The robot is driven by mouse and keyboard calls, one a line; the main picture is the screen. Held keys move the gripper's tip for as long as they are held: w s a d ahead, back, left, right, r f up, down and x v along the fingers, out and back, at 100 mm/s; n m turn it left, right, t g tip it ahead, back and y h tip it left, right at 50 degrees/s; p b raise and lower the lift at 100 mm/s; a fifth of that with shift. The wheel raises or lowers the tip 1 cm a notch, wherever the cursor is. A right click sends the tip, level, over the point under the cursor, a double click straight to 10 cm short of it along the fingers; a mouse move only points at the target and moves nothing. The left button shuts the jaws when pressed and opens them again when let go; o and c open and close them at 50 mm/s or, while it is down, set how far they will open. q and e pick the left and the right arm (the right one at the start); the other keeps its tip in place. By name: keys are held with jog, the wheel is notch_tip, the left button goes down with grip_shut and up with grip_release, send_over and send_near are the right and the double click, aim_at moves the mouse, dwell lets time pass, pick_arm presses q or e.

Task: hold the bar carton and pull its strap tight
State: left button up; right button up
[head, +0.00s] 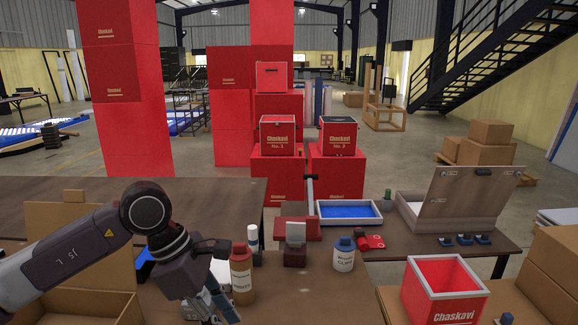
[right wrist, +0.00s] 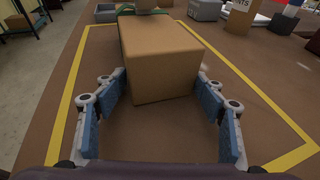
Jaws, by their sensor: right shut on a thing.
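The bar carton (right wrist: 163,70) is a plain brown box on the brown table in the right wrist view. My right gripper (right wrist: 162,84) has its blue-padded fingers on both sides of the carton's near end and is shut on it. A green strap (right wrist: 125,12) shows at the carton's far end, at the top of the view; most of it is cut off or hidden. In the head view my left gripper (head: 212,303) points down over the table at the lower left. Its fingers are partly hidden, so I cannot tell whether they are open. The carton is not visible there.
Yellow tape (right wrist: 75,85) outlines the table area around the carton. A grey bin (right wrist: 205,10) stands beyond it. In the head view, a brown bottle (head: 241,270) is just right of my left gripper, with a white bottle (head: 344,256) and a red box (head: 442,292) farther right.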

pick_arm(q)
jog(key=x, duration=1.1)
jog(key=shift+d+f, duration=0.2)
jog(key=shift+f, duration=0.1)
jog(key=shift+c, duration=0.6)
grip_shut()
